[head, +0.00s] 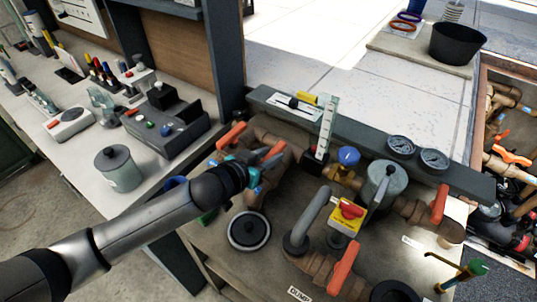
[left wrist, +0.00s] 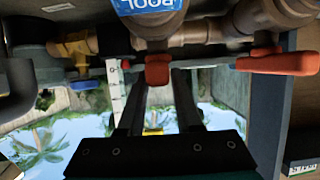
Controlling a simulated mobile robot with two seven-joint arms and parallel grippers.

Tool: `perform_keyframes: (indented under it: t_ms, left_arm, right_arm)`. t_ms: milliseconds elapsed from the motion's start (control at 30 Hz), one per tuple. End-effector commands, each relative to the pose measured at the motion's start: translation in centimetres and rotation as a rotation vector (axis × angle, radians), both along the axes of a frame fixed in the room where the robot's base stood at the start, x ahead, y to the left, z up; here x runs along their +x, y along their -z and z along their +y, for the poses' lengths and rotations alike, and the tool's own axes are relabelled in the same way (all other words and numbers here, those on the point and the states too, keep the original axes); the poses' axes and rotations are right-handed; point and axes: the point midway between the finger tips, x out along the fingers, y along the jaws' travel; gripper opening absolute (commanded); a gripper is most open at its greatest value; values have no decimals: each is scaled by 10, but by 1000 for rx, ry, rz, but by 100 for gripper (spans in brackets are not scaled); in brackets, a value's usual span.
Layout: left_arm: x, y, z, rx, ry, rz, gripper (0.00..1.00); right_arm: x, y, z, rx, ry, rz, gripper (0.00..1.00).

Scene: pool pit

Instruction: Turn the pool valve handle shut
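My left gripper (head: 265,162) reaches in from the left over the pipework. Its two dark fingers (left wrist: 158,75) stand apart on either side of an orange valve handle (left wrist: 158,70). The handle fills the space between the fingertips; whether they press on it is unclear. This handle (head: 275,150) is partly hidden by the gripper in the head view. A blue "POOL" label (left wrist: 148,5) shows on a pipe beside it in the left wrist view, upside down. A second orange handle (head: 231,136) lies just left of the gripper. My right gripper is not in view.
Other orange handles (head: 344,266) and (head: 440,203) sit on the same pipes. A grey bar with two gauges (head: 401,146) runs behind. A yellow box with a red knob (head: 349,211) and a round black-and-white disc (head: 249,230) are close by. A workbench (head: 75,150) stands left.

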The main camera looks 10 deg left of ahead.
Motion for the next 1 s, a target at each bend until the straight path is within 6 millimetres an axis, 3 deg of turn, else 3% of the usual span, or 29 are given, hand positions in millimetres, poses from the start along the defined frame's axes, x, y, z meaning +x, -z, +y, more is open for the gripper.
perform_keyframes:
  t_ms: [300, 1000]
  left_arm:
    - [0, 0, 0, 0, 0, 0, 0]
    - [0, -1, 3, 6, 71, 1, 0]
  right_arm:
    - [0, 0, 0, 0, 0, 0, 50]
    - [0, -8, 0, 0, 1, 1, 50]
